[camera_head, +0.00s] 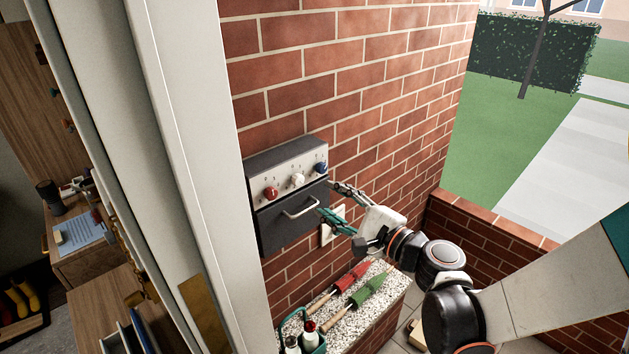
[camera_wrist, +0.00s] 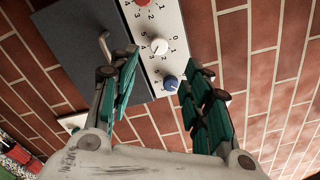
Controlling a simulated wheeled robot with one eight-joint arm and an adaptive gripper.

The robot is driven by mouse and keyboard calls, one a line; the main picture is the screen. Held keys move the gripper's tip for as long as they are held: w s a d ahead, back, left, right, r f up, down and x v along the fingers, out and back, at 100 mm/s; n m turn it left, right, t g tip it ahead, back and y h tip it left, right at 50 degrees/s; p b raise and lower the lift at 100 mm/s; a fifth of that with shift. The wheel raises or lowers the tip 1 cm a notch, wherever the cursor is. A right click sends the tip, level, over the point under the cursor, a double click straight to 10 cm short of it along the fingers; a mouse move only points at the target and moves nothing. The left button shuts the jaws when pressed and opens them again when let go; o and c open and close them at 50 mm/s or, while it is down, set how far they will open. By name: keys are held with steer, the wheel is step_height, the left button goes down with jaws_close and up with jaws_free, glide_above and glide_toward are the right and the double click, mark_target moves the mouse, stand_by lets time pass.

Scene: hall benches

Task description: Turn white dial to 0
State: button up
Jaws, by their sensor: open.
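The white dial (camera_head: 297,180) is the middle of three knobs on the pale panel of a dark box (camera_head: 285,225) fixed to the brick wall. In the wrist view the white dial (camera_wrist: 159,46) shows a small dark mark, with printed numbers around it, but I cannot tell its exact setting. My gripper (camera_head: 327,197) is open and empty, off the box's right side. In the wrist view my fingers (camera_wrist: 160,66) stand wide apart on either side of the blue dial (camera_wrist: 171,84), with the white dial beyond it. I see no contact with either dial.
The red dial (camera_head: 271,193) is left of the white one. A silver handle (camera_head: 300,208) sticks out below the knobs. A white wall plate (camera_head: 332,226) is below my gripper. A speckled ledge (camera_head: 388,302) holds red and green folded umbrellas. A pale post (camera_head: 190,150) stands to the left.

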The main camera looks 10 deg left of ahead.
mark_target(300, 181)
steer(key=b+x, duration=0.1)
steer(key=x, duration=0.9)
steer(key=shift+d, duration=0.1)
jaws_close()
